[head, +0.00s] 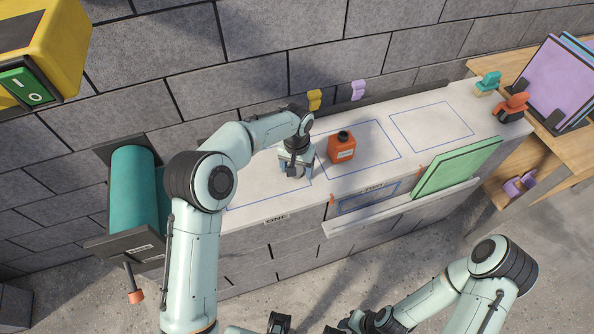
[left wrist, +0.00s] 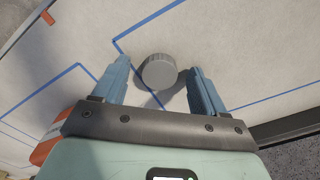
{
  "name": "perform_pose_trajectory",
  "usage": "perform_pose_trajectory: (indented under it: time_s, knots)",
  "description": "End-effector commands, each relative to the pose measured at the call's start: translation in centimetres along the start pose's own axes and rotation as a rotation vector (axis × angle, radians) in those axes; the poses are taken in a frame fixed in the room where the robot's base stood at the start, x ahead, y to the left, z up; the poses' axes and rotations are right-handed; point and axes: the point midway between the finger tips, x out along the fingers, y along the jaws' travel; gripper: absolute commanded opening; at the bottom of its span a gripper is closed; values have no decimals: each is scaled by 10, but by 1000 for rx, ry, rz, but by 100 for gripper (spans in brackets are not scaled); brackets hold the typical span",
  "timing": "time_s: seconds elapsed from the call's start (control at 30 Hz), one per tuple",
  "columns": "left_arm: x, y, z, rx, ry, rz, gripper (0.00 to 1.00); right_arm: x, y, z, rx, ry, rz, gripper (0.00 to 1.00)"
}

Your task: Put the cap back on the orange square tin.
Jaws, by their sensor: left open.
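The orange square tin (head: 341,150) stands upright on the pale bench, with a dark round neck or top and a white label. Part of what looks like the tin (left wrist: 48,148) shows at the lower left of the left wrist view. A grey round cap (left wrist: 159,71) with a ridged side lies on the bench top. My left gripper (head: 295,172) is low over the bench, left of the tin. In the left wrist view, its open fingers (left wrist: 160,80) are on either side of the cap, with small gaps. The gripper hides the cap in the head view. My right gripper (head: 372,320) is at the bottom edge, partly cut off.
Blue outlines mark the bench (head: 390,170). A green panel (head: 457,167) leans at the front ledge. Yellow (head: 314,99) and purple (head: 358,90) clips stand at the back. Teal (head: 487,83) and orange (head: 511,107) objects sit at the far right. A teal roll (head: 134,195) is left.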

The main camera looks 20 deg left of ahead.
Motion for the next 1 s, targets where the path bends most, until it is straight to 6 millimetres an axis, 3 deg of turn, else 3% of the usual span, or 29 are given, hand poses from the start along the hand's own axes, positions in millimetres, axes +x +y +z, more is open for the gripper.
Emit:
perform_pose_trajectory:
  time_s: [0.03,0.1,0.2,0.47,0.63,0.77,1.0]
  knots:
    - [0,0,0,0,0,0,62,0,0,0,0,0,0,43]
    - [0,0,0,0,0,0,39,0,0,0,0,0,0,43]
    - [0,0,0,0,0,0,13,0,0,0,0,0,0,43]
    - [-1,0,0,0,1,0,13,0,0,0,0,0,0,43]
    - [-15,0,-1,0,5,0,13,-2,-1,0,0,1,0,43]
    - [-43,0,-2,1,7,-1,13,-5,-2,-2,-1,3,-1,43]
    - [-115,0,-2,0,8,0,13,-17,-8,-6,-4,10,-4,43]
